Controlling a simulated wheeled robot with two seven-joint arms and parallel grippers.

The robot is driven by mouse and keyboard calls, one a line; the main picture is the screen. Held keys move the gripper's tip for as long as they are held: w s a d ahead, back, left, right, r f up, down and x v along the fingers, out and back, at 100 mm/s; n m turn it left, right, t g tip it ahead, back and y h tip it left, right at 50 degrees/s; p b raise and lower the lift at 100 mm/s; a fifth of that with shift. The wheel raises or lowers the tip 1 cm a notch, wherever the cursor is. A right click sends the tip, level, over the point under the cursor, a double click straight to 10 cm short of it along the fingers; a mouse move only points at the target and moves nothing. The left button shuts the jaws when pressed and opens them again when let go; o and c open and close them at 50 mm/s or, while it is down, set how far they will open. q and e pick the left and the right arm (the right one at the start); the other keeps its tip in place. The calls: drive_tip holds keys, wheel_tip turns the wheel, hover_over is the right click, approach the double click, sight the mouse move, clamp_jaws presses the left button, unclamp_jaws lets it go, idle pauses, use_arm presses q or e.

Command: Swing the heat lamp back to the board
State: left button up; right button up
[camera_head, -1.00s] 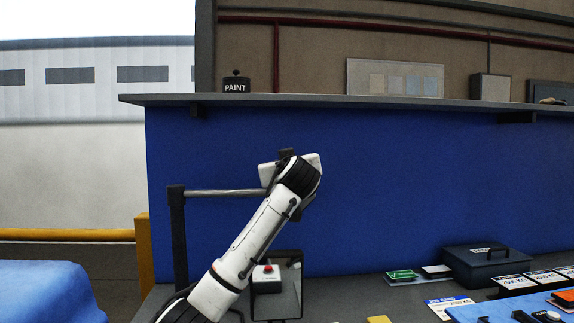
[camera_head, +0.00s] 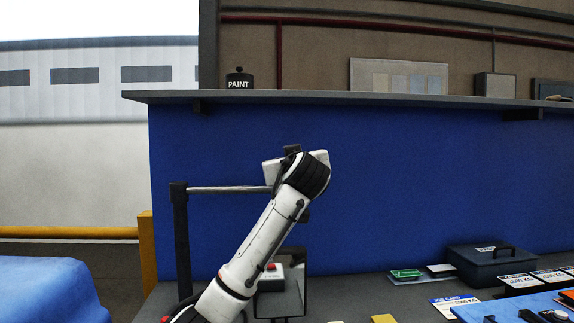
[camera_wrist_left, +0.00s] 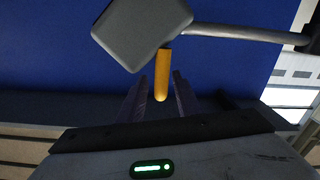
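The heat lamp has a grey box-like head (camera_wrist_left: 143,28) on a metal bar (camera_wrist_left: 235,33), with a yellow handle (camera_wrist_left: 162,76) pointing down from it in the left wrist view. In the head view the bar (camera_head: 230,190) runs right from a dark upright post (camera_head: 181,235), and my left wrist hides most of the lamp. My left gripper (camera_wrist_left: 160,82) is open, with its fingers on either side of the handle and gaps visible on both sides. A blue board (camera_head: 505,308) lies at the lower right. My right gripper is not in view.
A blue wall panel (camera_head: 400,190) stands behind, under a shelf (camera_head: 350,98) with a paint can (camera_head: 239,79). A box with a red button (camera_head: 271,277) stands below the lamp. A dark case (camera_head: 490,264) and several cards lie on the right of the bench.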

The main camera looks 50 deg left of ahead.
use_arm(q)
drive_tip(key=b+v, duration=0.1)
drive_tip(key=v, duration=0.5)
drive_tip(key=shift+s, duration=0.1)
drive_tip(key=p+x, duration=0.2)
drive_tip(key=x, duration=0.8)
drive_tip(key=shift+p, duration=0.35)
drive_tip(key=shift+s+d, duration=0.15)
